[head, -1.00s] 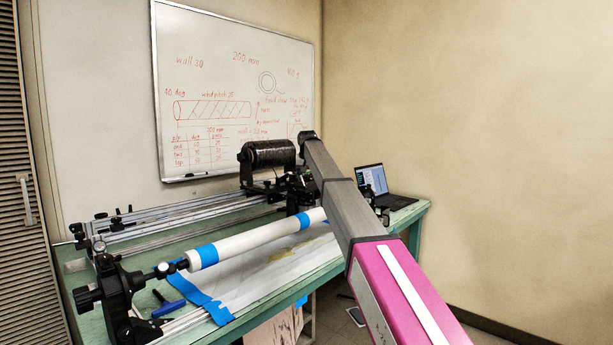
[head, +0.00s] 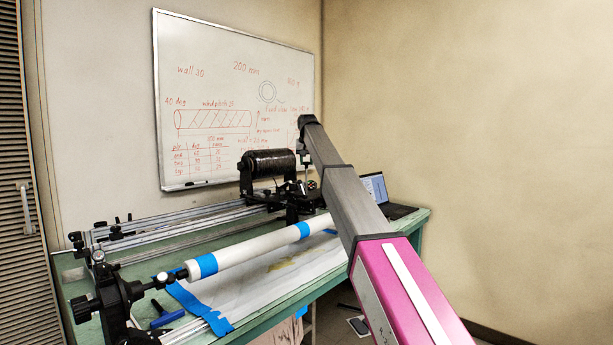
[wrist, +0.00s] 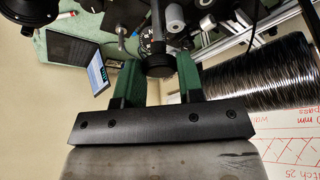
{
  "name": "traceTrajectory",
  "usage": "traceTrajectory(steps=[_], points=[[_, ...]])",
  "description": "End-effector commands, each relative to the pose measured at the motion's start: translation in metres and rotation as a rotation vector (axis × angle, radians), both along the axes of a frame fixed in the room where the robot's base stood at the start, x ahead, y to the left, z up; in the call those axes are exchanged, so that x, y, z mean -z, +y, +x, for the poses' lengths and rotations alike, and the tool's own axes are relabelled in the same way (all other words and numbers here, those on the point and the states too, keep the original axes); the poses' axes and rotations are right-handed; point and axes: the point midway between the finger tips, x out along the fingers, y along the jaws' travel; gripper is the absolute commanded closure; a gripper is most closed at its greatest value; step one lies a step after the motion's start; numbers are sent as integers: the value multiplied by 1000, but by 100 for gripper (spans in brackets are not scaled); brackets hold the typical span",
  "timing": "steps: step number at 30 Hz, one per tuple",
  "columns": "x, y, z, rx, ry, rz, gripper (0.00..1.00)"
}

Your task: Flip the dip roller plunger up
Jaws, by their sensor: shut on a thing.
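In the wrist view my gripper (wrist: 160,78) has two green fingers, one on each side of a round black knob, which I take to be the dip roller plunger (wrist: 158,66). The jaws are shut on it. A dark stem runs from the knob toward the top of the picture. A dial with white marks (wrist: 145,40) and pale rollers (wrist: 174,16) lie just beyond. In the head view the far end of my arm is beside the black tow spool (head: 268,163); the plunger and fingertips are too small or hidden to make out there.
The spool (wrist: 262,75) is close on the right in the wrist view. A laptop (head: 374,188) stands at the bench's (head: 418,216) far end. A white mandrel with blue tape (head: 255,245) and metal rails (head: 165,220) run along the bench. A whiteboard (head: 235,60) hangs behind.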

Motion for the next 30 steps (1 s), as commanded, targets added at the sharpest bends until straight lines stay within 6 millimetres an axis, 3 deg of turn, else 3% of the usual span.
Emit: traceTrajectory(steps=[3,11,12,13,14,24,30], points=[[-11,0,1,0,0,0,100],[-13,0,0,0,-4,1,100],[-13,0,1,0,-4,1,52],[-13,0,1,0,-4,1,42],[-13,0,1,0,-4,1,39],[-13,0,-1,0,-1,0,39],[-28,-1,-6,0,-3,0,39]])
